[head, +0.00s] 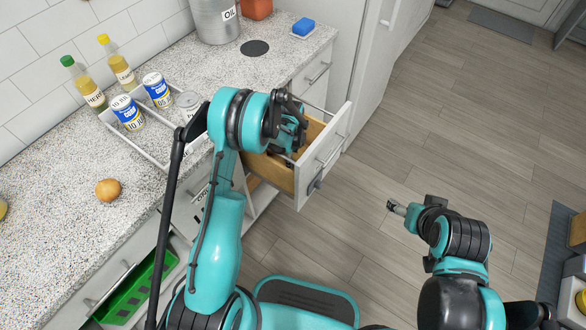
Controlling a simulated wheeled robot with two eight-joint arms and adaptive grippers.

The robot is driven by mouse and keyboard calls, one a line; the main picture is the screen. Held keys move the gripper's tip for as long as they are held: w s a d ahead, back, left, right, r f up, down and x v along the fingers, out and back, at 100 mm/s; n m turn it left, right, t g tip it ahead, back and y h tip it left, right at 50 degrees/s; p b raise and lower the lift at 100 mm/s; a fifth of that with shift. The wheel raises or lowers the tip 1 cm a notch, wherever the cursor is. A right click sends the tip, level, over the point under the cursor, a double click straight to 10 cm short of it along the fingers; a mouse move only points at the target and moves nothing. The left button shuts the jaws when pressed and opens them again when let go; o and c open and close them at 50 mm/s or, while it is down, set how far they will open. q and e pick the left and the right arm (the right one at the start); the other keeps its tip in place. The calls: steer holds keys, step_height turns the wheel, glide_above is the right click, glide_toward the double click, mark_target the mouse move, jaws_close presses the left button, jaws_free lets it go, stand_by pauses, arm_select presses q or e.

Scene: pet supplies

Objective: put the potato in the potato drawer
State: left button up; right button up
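An open drawer (331,146) with a white front and wooden inside sticks out below the counter. My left gripper (291,143) is over and partly inside this drawer, pointing down. Its fingers are dark and partly hidden, so I cannot tell if it is open or holds anything. No potato can be made out for certain. A round golden-brown vegetable (108,190), looking more like an onion, lies on the counter at the left. My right gripper (394,207) is out over the floor, away from the counter; its opening is unclear.
On the counter, a white divided rack (147,152) holds cans, with two oil bottles (118,66) behind. A metal OIL canister (215,20) and blue sponge (303,27) are at the back. A green basket (127,298) shows in a lower compartment. The right-hand floor is mostly clear.

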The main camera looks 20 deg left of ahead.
arm_select(q)
step_height(320, 180, down, 6)
steer(key=shift+b, duration=1.05)
steer(key=shift+r, duration=0.1)
steer(key=o, duration=1.3)
